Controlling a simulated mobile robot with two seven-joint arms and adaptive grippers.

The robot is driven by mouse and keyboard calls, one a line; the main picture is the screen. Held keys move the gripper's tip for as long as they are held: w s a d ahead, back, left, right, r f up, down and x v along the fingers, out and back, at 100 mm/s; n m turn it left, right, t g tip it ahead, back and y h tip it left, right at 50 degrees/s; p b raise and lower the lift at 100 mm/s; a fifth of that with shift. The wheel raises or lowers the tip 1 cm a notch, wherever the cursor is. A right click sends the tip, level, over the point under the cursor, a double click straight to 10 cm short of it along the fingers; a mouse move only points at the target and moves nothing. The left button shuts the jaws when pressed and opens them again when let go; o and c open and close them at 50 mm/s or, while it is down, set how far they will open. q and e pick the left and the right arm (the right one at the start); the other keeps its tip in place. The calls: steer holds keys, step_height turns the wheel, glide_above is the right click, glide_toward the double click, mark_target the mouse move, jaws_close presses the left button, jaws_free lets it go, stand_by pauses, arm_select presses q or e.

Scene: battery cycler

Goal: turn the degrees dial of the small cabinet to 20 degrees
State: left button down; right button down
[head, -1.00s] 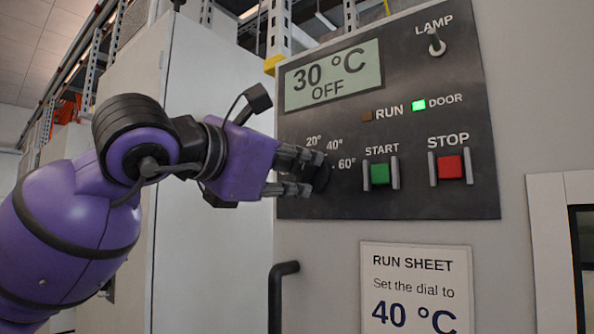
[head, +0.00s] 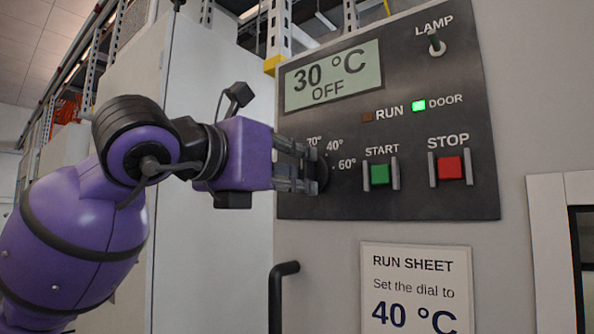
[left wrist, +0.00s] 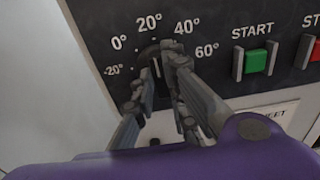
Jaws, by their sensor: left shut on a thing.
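The black degrees dial (head: 323,172) is on the dark control panel, largely hidden by my left gripper (head: 302,168). In the left wrist view the dial (left wrist: 148,50) shows between and behind the fingers, below the 20° mark; its pointer cannot be read clearly. My left gripper's fingers (left wrist: 155,75) are shut on the dial from either side. The scale runs from -20° through 0°, 20° and 40° to 60°. The display (head: 333,77) reads 30 °C OFF. My right gripper is not in view.
The green START button (head: 380,174) and red STOP button (head: 450,168) sit right of the dial. The LAMP switch (head: 436,45) is above. The DOOR light (head: 419,105) is lit green. A run sheet (head: 418,285) below says 40 °C. A dark handle (head: 277,295) sticks out at lower left.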

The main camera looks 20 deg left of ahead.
arm_select(q)
steer(key=c, duration=1.8)
jaws_free()
steer(key=shift+o, duration=0.2)
steer(key=v, duration=1.2)
